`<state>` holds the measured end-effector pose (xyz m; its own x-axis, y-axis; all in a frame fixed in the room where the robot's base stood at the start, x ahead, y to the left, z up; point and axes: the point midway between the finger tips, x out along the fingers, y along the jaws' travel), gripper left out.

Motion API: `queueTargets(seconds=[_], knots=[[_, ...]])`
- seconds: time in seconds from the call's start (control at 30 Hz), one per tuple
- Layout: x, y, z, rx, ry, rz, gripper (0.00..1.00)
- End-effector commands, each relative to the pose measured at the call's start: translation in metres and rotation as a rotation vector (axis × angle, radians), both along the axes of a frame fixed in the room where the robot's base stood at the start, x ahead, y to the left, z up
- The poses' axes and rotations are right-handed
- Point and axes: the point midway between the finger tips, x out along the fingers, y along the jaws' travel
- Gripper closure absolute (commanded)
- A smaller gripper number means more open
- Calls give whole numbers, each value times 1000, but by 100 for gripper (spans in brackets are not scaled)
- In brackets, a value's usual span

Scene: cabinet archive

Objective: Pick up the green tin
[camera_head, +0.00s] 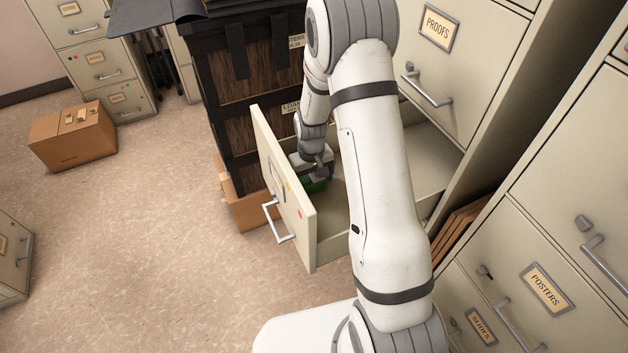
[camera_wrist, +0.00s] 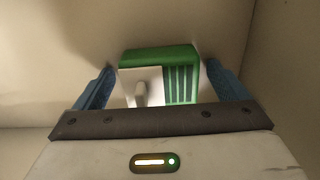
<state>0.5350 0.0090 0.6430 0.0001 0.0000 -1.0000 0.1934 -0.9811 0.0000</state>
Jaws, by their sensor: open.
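The green tin (camera_wrist: 160,57) lies in an open cabinet drawer, with a pale panel and green ribs on its upper side in the wrist view. It also shows in the head view (camera_head: 316,184) as a green patch below my gripper. My gripper (camera_wrist: 160,78) is open, its two blue fingers to the left and right of the tin. The tin's near part is hidden behind my gripper body.
The drawer (camera_head: 286,190) is pulled out, and its front and side walls stand around the tin. A dark wooden crate stack (camera_head: 245,100) stands behind it. A cardboard box (camera_head: 72,137) sits on the floor at left. Filing cabinets (camera_head: 545,230) with handles rise at right.

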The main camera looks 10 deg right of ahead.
Motion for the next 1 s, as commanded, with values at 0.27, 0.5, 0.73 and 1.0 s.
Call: queueTargets(seconds=[0.27,0.5,0.73,1.0], knots=[[0,0,0,0,0,1,24],[0,1,0,0,0,1,44],[0,1,1,0,0,1,59],[1,1,9,0,-2,2,59]])
